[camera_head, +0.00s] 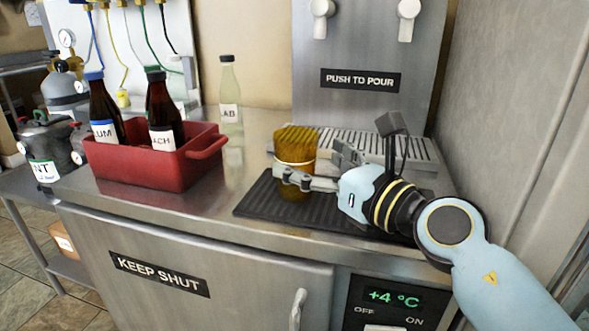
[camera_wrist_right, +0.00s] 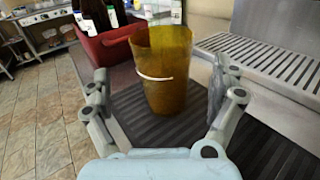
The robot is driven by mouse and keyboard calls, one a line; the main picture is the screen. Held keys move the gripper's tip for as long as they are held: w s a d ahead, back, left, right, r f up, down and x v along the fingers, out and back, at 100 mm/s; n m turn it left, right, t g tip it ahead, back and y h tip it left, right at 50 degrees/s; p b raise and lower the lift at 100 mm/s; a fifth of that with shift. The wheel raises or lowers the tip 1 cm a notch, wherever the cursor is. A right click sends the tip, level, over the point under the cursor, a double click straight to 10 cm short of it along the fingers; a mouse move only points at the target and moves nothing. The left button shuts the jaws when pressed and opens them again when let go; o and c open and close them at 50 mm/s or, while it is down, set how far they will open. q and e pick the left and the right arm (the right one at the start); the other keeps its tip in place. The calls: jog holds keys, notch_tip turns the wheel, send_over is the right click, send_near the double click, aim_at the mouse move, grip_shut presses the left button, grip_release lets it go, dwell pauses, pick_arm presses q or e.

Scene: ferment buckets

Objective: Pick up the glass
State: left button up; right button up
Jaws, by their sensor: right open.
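The glass is an amber, ribbed tumbler (camera_head: 296,146) with a pale band around it, standing upright on the black ribbed mat (camera_head: 255,208). In the right wrist view the glass (camera_wrist_right: 161,75) stands ahead, between the two fingers. My right gripper (camera_head: 308,168) is open at the right and front of the glass, with one finger on each side. In the right wrist view a gap shows between the glass and each finger (camera_wrist_right: 160,95). My left gripper is not in view.
A red crate (camera_head: 125,170) with dark bottles (camera_head: 163,112) stands at the left. A clear bottle (camera_head: 230,95) stands behind it. The steel dispenser (camera_head: 345,50) and its drip grate (camera_head: 415,150) are behind the mat. A wall closes the right side.

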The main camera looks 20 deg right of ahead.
jog(key=x, duration=0.4)
jog(key=shift+w, duration=0.6)
jog(key=shift+c, duration=0.5)
jog(key=c, duration=0.5)
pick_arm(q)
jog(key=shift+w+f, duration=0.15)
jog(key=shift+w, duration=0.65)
pick_arm(e)
jog(key=shift+r, duration=0.1)
jog(key=c, duration=0.8)
